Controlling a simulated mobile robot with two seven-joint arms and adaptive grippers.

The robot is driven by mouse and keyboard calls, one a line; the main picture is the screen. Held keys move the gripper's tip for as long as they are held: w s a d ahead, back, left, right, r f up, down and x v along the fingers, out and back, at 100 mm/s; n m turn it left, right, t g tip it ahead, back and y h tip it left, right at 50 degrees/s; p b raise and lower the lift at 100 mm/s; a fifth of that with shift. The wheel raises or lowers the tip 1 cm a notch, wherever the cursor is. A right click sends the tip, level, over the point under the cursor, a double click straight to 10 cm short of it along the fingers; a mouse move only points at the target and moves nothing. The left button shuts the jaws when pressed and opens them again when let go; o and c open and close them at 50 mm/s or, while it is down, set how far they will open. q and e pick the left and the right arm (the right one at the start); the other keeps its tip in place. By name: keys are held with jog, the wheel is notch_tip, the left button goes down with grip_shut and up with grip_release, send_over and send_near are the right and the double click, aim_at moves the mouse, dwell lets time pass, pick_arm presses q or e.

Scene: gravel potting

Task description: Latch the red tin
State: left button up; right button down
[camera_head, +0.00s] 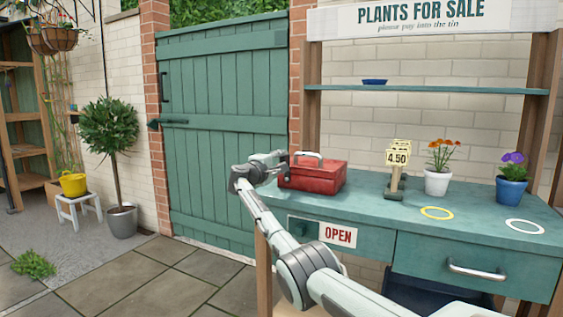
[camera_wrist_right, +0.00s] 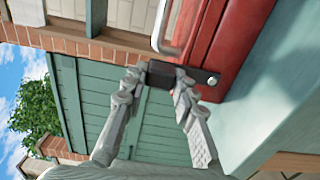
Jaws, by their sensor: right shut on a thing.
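The red tin (camera_head: 318,178) stands at the left end of the green stall counter, with its lid down and a pale handle (camera_head: 307,155) on top. In the right wrist view the tin (camera_wrist_right: 238,35) fills the upper right, with a dark latch piece (camera_wrist_right: 160,75) and a small round metal fitting on its end. My right gripper (camera_head: 282,168) is at the tin's left end. In the wrist view its fingers (camera_wrist_right: 158,82) are shut on the dark latch piece, one on each side. Whether the latch is fastened cannot be told. My left gripper is out of view.
On the counter (camera_head: 384,215), a price stand (camera_head: 397,158), a white pot (camera_head: 437,182) of orange flowers and a blue pot (camera_head: 511,192) of purple flowers stand right of the tin. Yellow (camera_head: 437,213) and white (camera_head: 524,227) rings lie in front. A green gate (camera_head: 222,130) is behind.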

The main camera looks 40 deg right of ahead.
jog(key=c, duration=1.2)
grip_release()
jog(key=shift+w, duration=0.1)
jog(key=v, duration=1.2)
